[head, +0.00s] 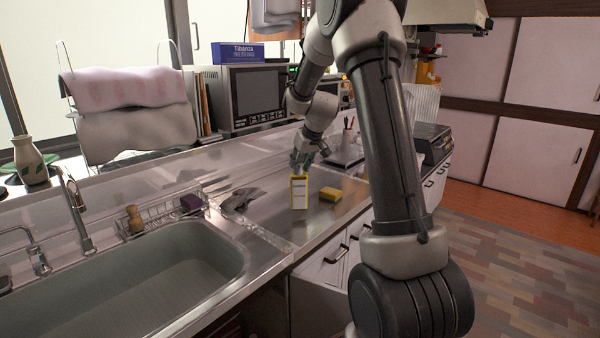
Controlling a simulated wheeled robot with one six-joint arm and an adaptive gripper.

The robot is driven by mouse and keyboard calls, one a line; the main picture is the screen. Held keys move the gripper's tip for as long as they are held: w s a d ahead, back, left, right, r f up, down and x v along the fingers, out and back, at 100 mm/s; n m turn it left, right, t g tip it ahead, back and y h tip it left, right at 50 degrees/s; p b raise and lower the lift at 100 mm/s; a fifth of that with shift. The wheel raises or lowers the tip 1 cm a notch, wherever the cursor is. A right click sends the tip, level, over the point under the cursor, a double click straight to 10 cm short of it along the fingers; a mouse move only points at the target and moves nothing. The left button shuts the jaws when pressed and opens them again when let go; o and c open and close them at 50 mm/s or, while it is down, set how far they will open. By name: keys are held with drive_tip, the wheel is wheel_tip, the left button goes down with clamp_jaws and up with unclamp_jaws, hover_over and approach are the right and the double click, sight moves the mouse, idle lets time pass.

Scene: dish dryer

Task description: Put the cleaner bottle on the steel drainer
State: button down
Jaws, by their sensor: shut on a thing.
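The cleaner bottle (299,194), white with a yellow top, stands upright on or just above the steel counter (268,180); a gap beneath it cannot be made out. My gripper (301,171) comes down from above and is shut on the bottle's upper end, hiding part of its top. The wire steel drainer (163,218) lies along the back edge of the sink, left of the bottle. A brown bottle-shaped item and a dark purple block sit on it.
A microwave (250,95) stands at the back.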

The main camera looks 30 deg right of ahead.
sight(299, 187)
drive_tip(key=shift+f, duration=1.3)
drive_tip(key=shift+f, duration=0.15)
drive_tip(key=c, duration=1.1)
unclamp_jaws()
drive_tip(key=shift+c, duration=0.2)
